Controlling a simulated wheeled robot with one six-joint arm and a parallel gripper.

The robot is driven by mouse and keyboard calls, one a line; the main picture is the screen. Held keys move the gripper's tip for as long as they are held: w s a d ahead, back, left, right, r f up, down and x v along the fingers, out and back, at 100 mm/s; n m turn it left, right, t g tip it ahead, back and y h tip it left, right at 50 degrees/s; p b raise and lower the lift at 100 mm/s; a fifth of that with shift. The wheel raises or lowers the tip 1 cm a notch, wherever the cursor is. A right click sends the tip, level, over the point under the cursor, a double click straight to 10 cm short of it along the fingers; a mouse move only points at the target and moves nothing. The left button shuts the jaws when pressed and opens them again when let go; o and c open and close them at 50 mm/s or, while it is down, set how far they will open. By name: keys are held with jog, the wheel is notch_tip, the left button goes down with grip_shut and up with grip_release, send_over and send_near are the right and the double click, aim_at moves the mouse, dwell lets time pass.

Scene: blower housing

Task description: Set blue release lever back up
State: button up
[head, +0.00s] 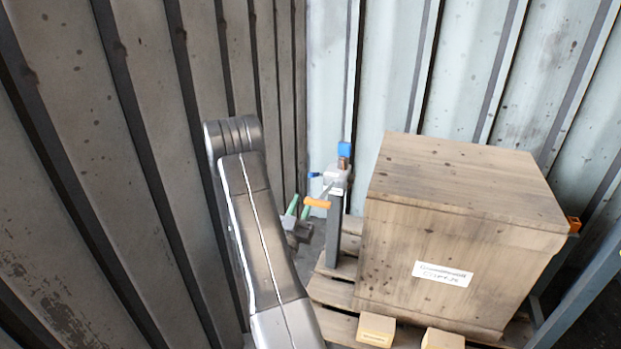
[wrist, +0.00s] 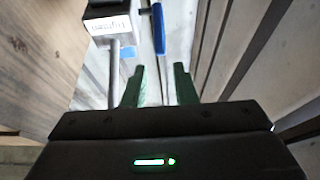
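A grey post (head: 334,232) carries a pale clamp-like head with a small label, which shows in the wrist view as a white labelled block (wrist: 108,27). A long blue lever handle (wrist: 158,30) lies beside this block in the wrist view. In the head view a small blue tip (head: 314,174) sticks out left of the head, probably the same lever. My gripper (head: 298,207) has green fingers and is just below and left of the head. In the wrist view my gripper (wrist: 160,68) is open and empty, with the blue handle ahead of the gap, apart from the fingers.
An orange handle (head: 317,203) sticks out left below the blue tip. A blue block (head: 345,149) tops the post. A grey rod (wrist: 114,65) runs left of the fingers. A large wooden crate (head: 460,235) stands right on a pallet. A ribbed wall (head: 150,150) is close on the left.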

aim_at(319, 176)
jog(key=shift+p+x, duration=1.5)
jog(key=shift+x, duration=3)
grip_shut()
